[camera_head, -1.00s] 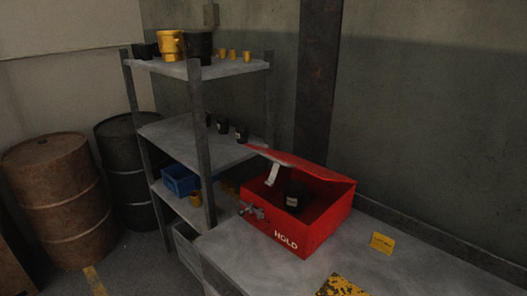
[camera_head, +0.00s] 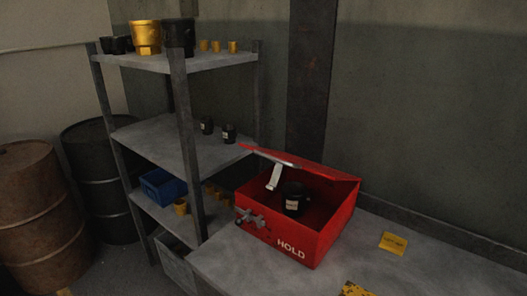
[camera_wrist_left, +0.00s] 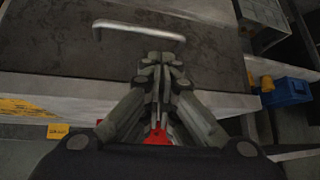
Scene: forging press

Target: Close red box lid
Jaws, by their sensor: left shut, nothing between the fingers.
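The red box (camera_head: 325,241), marked HOLD, sits on the grey table in the head view. Its red lid (camera_head: 318,172) is partly raised, tilted over the box, with the opening facing the front left. A pale latch strap (camera_head: 274,177) hangs from the lid's edge and a metal clasp (camera_head: 250,218) is on the box's front. A black cup (camera_head: 293,198) with a white label stands inside. My left gripper (camera_wrist_left: 161,62) is shut and empty in the left wrist view. A small red patch shows behind its linkage; I cannot tell which part it is. My right gripper is not in view.
A metal shelf (camera_head: 165,145) with cups and a blue bin (camera_head: 163,187) stands left of the table. Drums stand further left. A yellow card (camera_head: 393,243) lies right of the box. The left wrist view shows a metal bar handle (camera_wrist_left: 138,30) on a dark panel.

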